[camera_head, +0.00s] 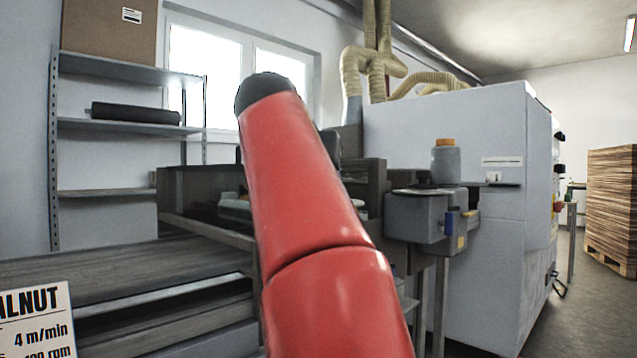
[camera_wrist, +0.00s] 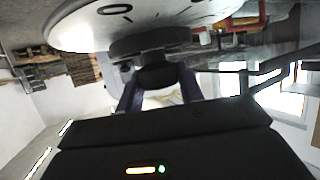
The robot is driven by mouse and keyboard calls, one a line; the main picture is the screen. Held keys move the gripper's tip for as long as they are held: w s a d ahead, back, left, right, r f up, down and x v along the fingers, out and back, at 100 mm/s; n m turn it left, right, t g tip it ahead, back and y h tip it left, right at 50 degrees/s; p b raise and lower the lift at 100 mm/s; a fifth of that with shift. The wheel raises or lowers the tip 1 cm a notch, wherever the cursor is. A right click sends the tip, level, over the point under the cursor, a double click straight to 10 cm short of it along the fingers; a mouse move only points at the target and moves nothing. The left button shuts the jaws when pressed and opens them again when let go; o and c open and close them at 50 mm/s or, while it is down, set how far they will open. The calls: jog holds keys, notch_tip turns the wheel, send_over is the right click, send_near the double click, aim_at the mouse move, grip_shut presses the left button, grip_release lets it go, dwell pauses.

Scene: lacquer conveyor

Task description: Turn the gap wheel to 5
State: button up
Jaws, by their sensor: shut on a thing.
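In the wrist view, a pale round dial (camera_wrist: 80,30) with dark marks fills the top and runs out of the frame. One mark looks like a 0; the setting cannot be read. A dark wheel hub (camera_wrist: 150,42) stands out from the dial, with a dark knob (camera_wrist: 158,76) at its end. My gripper (camera_wrist: 160,82) is shut on this knob, one finger on each side. In the head view, my red arm covers the middle of the picture and hides my gripper; I cannot make out the wheel there.
A conveyor bed (camera_head: 130,268) and a partly cut-off walnut sign (camera_head: 38,318) are at left. Open floor lies far right.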

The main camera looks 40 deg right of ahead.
jog(key=n+t+y+p, duration=0.2)
jog(key=n, duration=0.1)
jog(key=n+t+y+p, duration=0.1)
jog(key=shift+s+r+n+t+y, duration=0.1)
jog(key=shift+r+n+t+y, duration=0.2)
jog(key=shift+t+y, duration=0.1)
jog(key=n+t+y+p, duration=0.1)
jog(key=n+y+p, duration=0.2)
jog(key=shift+f+t, duration=0.1)
jog(key=shift+t, duration=0.3)
jog(key=shift+f+n+t+y+p, duration=0.15)
jog(key=shift+n+t+y+p, duration=0.15)
jog(key=shift+n+y+p, duration=0.45)
jog(key=shift+f, duration=0.1)
jog(key=o, duration=1)
